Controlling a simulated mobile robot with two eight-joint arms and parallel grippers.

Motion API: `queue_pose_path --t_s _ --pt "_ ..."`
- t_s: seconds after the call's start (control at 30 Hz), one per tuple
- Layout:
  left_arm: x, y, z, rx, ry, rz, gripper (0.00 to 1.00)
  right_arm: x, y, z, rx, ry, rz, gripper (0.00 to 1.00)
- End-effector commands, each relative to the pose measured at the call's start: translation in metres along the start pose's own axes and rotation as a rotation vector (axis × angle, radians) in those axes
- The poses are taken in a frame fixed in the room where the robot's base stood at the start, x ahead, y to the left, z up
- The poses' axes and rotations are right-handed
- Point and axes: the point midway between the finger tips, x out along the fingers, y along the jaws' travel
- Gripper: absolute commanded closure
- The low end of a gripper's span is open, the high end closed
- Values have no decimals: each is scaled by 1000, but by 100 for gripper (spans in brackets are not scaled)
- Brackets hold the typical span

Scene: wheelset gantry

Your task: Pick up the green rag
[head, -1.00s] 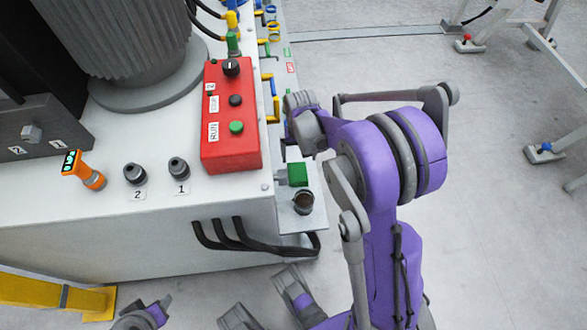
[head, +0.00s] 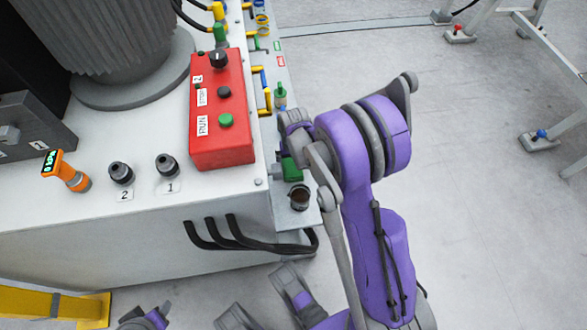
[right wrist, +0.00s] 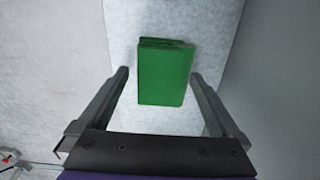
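The green rag (head: 290,168) lies on a narrow pale ledge (head: 301,217) at the right side of the white cabinet, partly hidden by my right gripper. In the right wrist view the rag (right wrist: 165,75) is a folded rectangular pad between the fingertips. My right gripper (right wrist: 160,78) is open, with one finger on each side of the rag and a gap at both sides. In the head view the right gripper (head: 295,140) is just over the rag, largely hidden by its own wrist.
A red control box (head: 222,115) stands on the cabinet beside the right gripper. A dark cup (head: 299,197) is close to the rag's near side. A green-capped bottle (head: 280,97) stands behind. Black cables (head: 235,235) hang at the cabinet front.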

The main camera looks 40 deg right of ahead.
Motion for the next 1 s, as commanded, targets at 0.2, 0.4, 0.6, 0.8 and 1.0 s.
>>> queue_pose_path --t_s 0.2,0.4,0.6,0.8,1.0 --pt "0 0 0 0 0 0 50 0 0 0 0 0 0 41" --pt "0 0 0 0 0 0 50 0 0 0 0 0 0 77" --pt "0 0 0 0 0 0 50 0 0 0 0 0 0 82" --pt "-7 0 -2 0 2 0 50 -18 0 0 0 0 0 82" --pt "-22 0 -6 0 7 0 50 -60 0 1 0 0 0 82"
